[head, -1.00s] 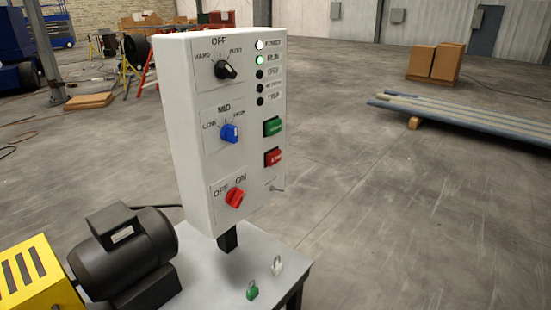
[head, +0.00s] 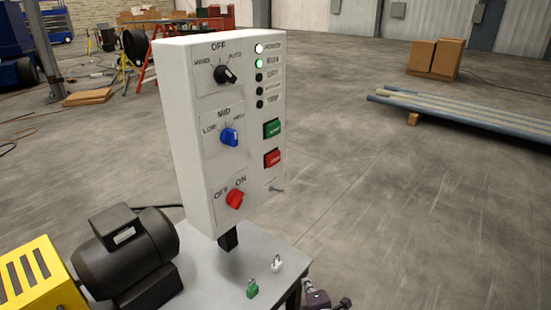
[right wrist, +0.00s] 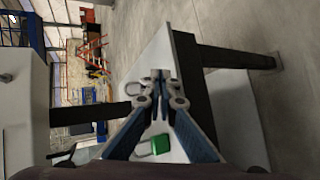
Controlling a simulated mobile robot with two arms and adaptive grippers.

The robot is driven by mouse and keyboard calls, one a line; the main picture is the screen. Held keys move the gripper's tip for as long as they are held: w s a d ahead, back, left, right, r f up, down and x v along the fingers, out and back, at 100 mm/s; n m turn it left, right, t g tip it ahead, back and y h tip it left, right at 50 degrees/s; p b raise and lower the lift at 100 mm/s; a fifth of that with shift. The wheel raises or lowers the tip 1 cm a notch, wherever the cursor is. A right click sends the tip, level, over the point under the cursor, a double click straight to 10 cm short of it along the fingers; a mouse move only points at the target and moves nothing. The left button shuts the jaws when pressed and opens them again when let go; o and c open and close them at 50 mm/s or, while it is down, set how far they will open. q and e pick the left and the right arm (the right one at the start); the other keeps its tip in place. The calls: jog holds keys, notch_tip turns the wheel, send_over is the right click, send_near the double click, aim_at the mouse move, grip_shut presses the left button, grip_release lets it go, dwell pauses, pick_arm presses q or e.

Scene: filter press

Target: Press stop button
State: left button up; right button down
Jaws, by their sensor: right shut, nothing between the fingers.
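The red stop button (head: 272,158) is on the right side of the white control box's front (head: 190,120), below the green start button (head: 272,128). Only a purple-grey part of my right gripper (head: 318,300) shows at the bottom edge of the head view, low and right of the box, by the table corner. In the right wrist view my right gripper (right wrist: 162,78) is shut and empty, with fingertips together over the table. It is apart from the stop button, which that view does not show. My left gripper is not in view.
The box stands on a grey table (head: 222,268) with a green padlock (head: 252,289) and a white padlock (head: 277,263). Black, blue and red knobs fill the box's left side. A black motor (head: 130,250) stands left. Floor on the right is open, with pipes (head: 460,118) farther back.

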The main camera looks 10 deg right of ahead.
aim_at(273, 159)
jog(key=w+r+n+t, duration=0.2)
jog(key=w+r+n, duration=0.1)
jog(key=r, duration=0.9)
jog(key=w+d+r+n+t+h, duration=0.1)
jog(key=w+r, duration=0.3)
jog(key=r, duration=0.8)
jog(key=w+r+n+t+p, duration=0.1)
jog(key=w+r+n+t, duration=0.2)
jog(key=r, duration=0.8)
jog(key=shift+w+d+r+n+t+h, duration=0.15)
jog(key=shift+d+r+n+t+h, duration=0.2)
jog(key=shift+n, duration=0.45)
jog(key=shift+w, duration=0.1)
jog(key=w+a+b, duration=0.5)
jog(key=w, duration=0.1)
jog(key=shift+w+a, duration=0.2)
jog(key=shift+w, duration=0.15)
jog(key=shift+w+a, duration=0.1)
